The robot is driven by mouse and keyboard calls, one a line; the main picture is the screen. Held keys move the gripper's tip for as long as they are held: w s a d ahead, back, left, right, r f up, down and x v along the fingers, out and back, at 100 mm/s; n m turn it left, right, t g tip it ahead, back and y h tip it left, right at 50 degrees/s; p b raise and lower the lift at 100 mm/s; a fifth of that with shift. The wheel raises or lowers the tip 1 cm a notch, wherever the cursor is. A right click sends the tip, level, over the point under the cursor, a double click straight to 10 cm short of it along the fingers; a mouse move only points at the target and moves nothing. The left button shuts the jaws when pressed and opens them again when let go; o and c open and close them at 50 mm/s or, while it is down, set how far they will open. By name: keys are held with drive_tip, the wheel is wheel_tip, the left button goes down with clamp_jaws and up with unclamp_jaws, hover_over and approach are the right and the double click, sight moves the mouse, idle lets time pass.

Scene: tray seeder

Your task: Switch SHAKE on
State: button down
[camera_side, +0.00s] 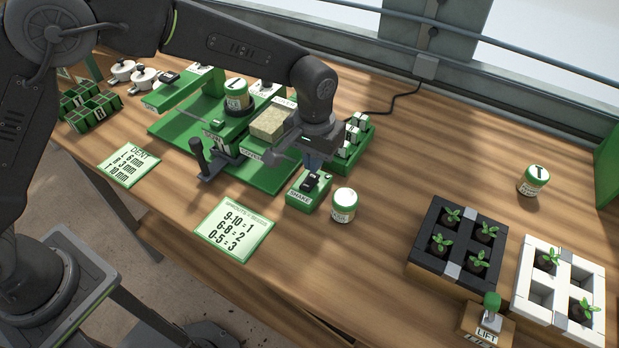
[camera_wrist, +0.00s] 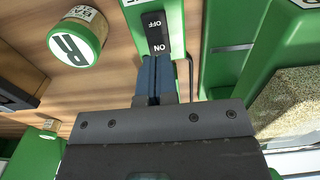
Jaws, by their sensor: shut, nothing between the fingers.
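The SHAKE switch (camera_side: 308,188) is a small green box with a black rocker on top, near the middle of the bench in the side view. In the wrist view its black rocker (camera_wrist: 156,34) reads OFF and ON upside down, with ON at the end nearer my fingers. My gripper (camera_side: 312,166) points down just over the box. In the wrist view my gripper (camera_wrist: 153,60) is shut and empty, its bluish fingertips right at the ON end of the rocker. I cannot tell whether they touch it, nor which way the rocker is tipped.
A green-lidded jar (camera_side: 344,205) stands close right of the switch; its lid marked R (camera_wrist: 82,42) shows in the wrist view. A SPROUTS card (camera_side: 235,229) lies in front.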

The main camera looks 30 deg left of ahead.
drive_tip(key=shift+f, duration=1.3)
idle(0.4)
drive_tip(key=shift+r, duration=0.1)
drive_tip(key=shift+r, duration=3.45)
drive_tip(key=s+a+r+t, duration=0.3)
drive_tip(key=s+a+r, duration=0.7)
drive_tip(key=a+r, duration=0.35)
drive_tip(key=s+a+t, duration=0.1)
drive_tip(key=s+a, duration=0.2)
drive_tip(key=s, duration=0.4)
drive_tip(key=s+a+t, duration=0.1)
drive_tip(key=s+a, duration=0.3)
drive_tip(key=s, duration=0.3)
drive_tip(key=shift+f+t, duration=0.25)
drive_tip(key=shift+t, duration=0.05)
